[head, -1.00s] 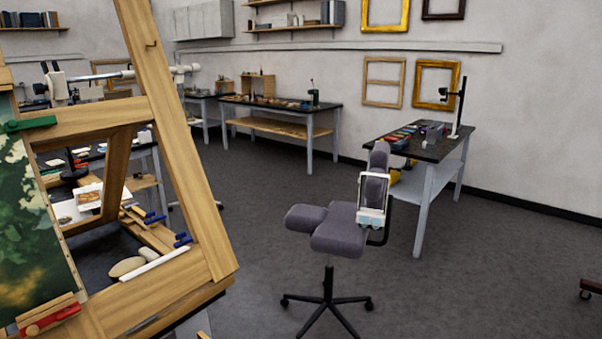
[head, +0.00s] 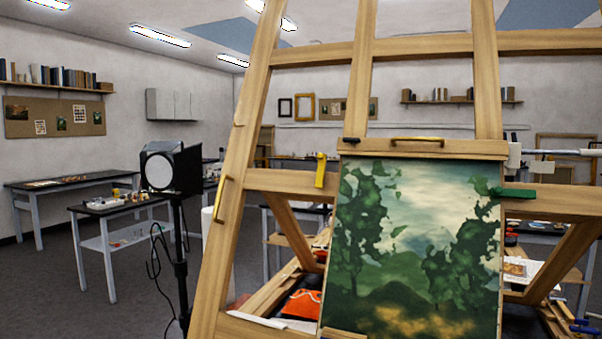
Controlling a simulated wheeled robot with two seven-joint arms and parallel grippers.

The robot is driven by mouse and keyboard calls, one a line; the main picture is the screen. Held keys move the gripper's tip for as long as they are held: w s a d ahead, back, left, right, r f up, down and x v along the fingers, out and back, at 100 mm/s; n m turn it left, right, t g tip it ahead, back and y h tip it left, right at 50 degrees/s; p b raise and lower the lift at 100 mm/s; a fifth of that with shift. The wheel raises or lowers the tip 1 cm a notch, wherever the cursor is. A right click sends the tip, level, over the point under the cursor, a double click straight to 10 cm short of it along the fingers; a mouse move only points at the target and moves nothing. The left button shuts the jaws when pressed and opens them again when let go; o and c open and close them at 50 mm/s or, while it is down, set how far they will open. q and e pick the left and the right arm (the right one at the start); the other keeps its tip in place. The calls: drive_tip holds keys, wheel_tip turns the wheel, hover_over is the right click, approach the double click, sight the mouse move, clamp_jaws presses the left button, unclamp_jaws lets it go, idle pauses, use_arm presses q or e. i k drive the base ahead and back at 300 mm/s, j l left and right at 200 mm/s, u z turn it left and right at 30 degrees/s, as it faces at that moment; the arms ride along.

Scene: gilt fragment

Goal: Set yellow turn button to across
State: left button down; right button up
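The yellow turn button (head: 320,170) is on the left part of the wooden easel's crossbar (head: 275,180). It stands upright, with its long side vertical, just left of the painting and apart from its edge. The green landscape painting (head: 415,250) sits in the easel frame. A green turn button (head: 513,192) lies horizontally at the painting's right edge.
A brass handle (head: 222,200) is on the easel's left post, and another (head: 418,141) is above the painting. A black studio lamp (head: 172,168) on a stand is left of the easel. Worktables (head: 110,208) stand further left. Floor shows at lower left.

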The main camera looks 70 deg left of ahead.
sight(322, 161)
drive_tip(key=k+l+u, duration=0.1)
drive_tip(key=u, duration=1.95)
